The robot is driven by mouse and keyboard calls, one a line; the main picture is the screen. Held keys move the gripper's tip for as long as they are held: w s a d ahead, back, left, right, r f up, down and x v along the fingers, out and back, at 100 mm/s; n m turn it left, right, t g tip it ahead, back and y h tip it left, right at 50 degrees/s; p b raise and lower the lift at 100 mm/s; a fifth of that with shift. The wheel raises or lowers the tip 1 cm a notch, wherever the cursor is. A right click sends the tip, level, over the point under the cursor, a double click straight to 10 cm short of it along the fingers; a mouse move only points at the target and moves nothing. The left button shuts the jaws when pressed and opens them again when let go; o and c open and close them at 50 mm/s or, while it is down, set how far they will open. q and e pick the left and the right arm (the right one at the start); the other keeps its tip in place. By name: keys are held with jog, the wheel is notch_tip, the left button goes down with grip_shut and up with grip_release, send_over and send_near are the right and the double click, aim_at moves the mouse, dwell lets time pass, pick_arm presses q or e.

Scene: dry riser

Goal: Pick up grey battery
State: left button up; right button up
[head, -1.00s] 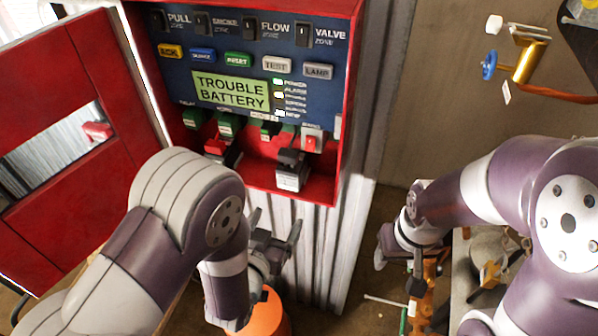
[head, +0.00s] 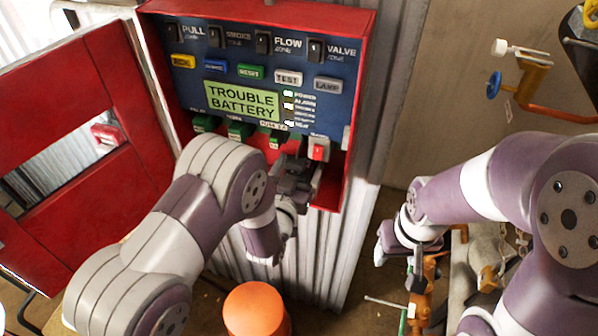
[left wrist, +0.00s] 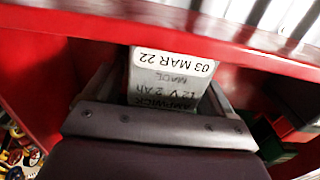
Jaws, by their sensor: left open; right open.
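The grey battery (left wrist: 172,72) shows in the left wrist view with a white label reading 03 MAR 22 and dark print below. It stands inside the red cabinet (head: 360,100). My left gripper (head: 297,178) is open, reaching into the lower right of the cabinet. In the left wrist view its fingers (left wrist: 165,100) lie on either side of the battery. I cannot tell whether they touch it. In the head view the gripper hides most or all of the battery. My right gripper (head: 405,258) is open and empty, away at the right.
The cabinet's red door (head: 75,180) hangs open at the left. A panel with a green TROUBLE BATTERY display (head: 241,101) is above the gripper. The red cabinet lip (left wrist: 225,48) runs close by the battery. An orange object (head: 255,310) stands below.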

pick_arm(q)
jog(key=shift+s, duration=0.1)
jog(key=c, duration=0.8)
jog(key=shift+r, duration=0.1)
grip_shut()
jog(key=shift+r+b, duration=0.1)
jog(key=shift+b, duration=0.25)
jog(key=shift+s+a+r, duration=0.1)
jog(key=shift+s+a, duration=0.05)
jog(key=shift+s, duration=0.05)
jog(key=b+v, duration=0.2)
jog(key=v, duration=1.5)
jog(key=shift+s+b, duration=0.2)
jog(key=shift+b, duration=0.2)
jog(key=shift+s+r, duration=0.1)
